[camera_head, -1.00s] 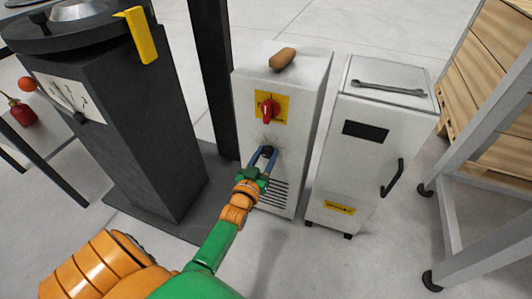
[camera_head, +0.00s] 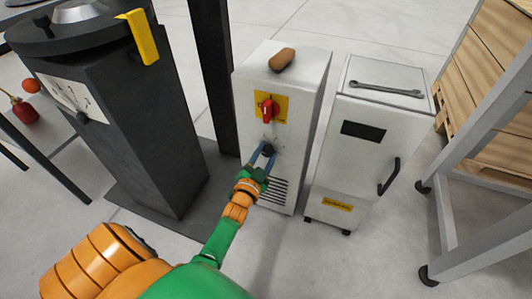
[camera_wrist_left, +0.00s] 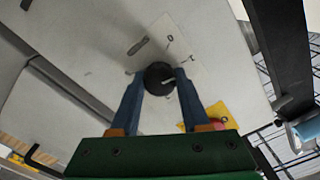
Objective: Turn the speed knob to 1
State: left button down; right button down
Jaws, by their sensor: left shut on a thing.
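The black round speed knob (camera_head: 267,150) is on the front of the light grey cabinet (camera_head: 306,125), below a red switch. My left gripper (camera_head: 262,156) is shut on the knob, one finger at each side. A pale label plate (camera_wrist_left: 177,48) with small marks lies beside the knob; I cannot read clearly which mark the pointer faces. My right gripper is not in view.
A red switch (camera_head: 268,110) on a yellow plate is above the knob. A brown handle-like object (camera_head: 282,60) lies on the cabinet. A second cabinet (camera_head: 354,150) with a wrench (camera_head: 386,90) on top stands to the right. A dark pedestal (camera_head: 130,130) stands to the left.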

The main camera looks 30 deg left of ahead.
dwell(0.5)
pick_arm(q)
jog(key=shift+c, duration=1.9)
grip_release()
jog(key=shift+s, duration=0.2)
jog(key=p+v, duration=0.2)
jog(key=v, duration=0.4)
jog(key=shift+s+d, duration=0.2)
jog(key=shift+s, duration=0.1)
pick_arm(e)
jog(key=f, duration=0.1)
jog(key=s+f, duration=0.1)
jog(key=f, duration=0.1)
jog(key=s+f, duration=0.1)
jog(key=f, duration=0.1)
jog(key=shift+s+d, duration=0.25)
